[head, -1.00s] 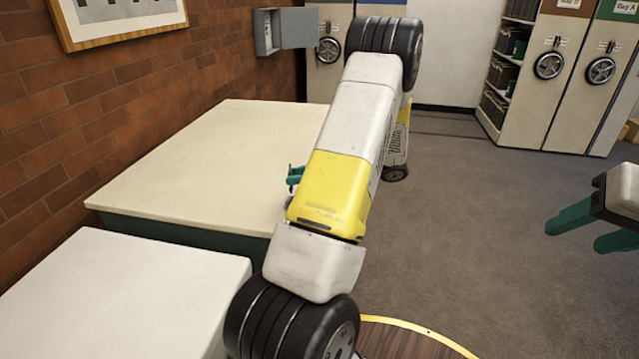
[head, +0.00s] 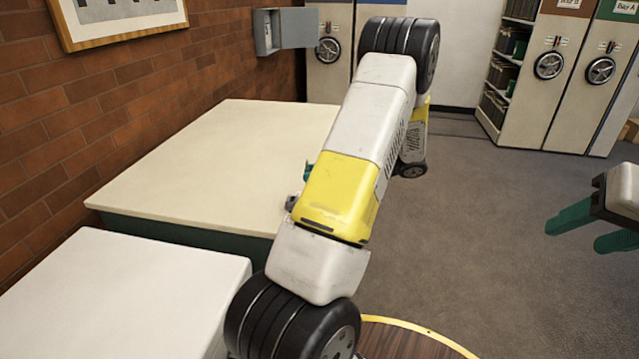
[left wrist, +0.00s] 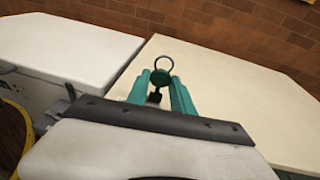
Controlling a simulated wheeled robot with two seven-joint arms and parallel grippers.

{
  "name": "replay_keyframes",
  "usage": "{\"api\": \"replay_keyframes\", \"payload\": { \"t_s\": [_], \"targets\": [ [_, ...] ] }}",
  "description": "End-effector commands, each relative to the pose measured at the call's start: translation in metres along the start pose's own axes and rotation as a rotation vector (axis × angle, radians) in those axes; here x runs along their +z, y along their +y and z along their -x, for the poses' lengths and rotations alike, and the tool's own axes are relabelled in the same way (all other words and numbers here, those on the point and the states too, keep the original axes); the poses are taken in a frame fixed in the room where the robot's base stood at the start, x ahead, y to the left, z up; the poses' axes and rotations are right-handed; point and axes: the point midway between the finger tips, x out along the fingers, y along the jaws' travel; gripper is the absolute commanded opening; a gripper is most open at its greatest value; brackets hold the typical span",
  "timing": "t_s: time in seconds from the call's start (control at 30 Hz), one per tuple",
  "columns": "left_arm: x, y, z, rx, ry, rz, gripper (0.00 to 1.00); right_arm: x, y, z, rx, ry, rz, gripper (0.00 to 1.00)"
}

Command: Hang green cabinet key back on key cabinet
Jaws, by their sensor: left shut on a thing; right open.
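The green cabinet key (left wrist: 160,76) shows in the left wrist view as a green round head with a dark ring above it. My left gripper (left wrist: 160,90) is shut on it, with the key between the teal fingertips. In the head view only a bit of the left gripper (head: 308,172) shows past my left arm, above the cream table; the key cannot be made out there. The key cabinet (head: 268,32) is a grey box on the brick wall at the back, with its door (head: 299,28) open. My right gripper (head: 582,226) is open and empty at the right edge.
A large cream-topped table (head: 215,160) stands along the brick wall, with a white-topped unit (head: 130,290) in front of it. Shelving units with handwheels (head: 549,65) stand at the back. The grey floor (head: 480,230) on the right is clear.

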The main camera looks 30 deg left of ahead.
Motion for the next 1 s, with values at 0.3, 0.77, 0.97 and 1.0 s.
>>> {"api": "replay_keyframes", "payload": {
  "t_s": [0.3,0.77,0.97,1.0],
  "targets": [
    [0.002,0.0,0.026,-0.002,0.001,0.001,0.0,0.0,0.0,0.0,0.0,0.0,0.0,0.53],
    [0.004,0.0,0.062,-0.002,0.0,0.001,0.0,0.0,0.0,0.0,0.0,0.0,0.0,0.53],
    [0.005,0.0,0.068,0.0,0.0,0.0,0.0,0.0,0.0,0.0,0.0,0.0,0.0,0.53],
    [0.005,0.0,0.068,0.0,-0.001,0.0,0.0,0.0,0.0,0.0,0.0,0.0,0.0,0.53]
  ]
}}
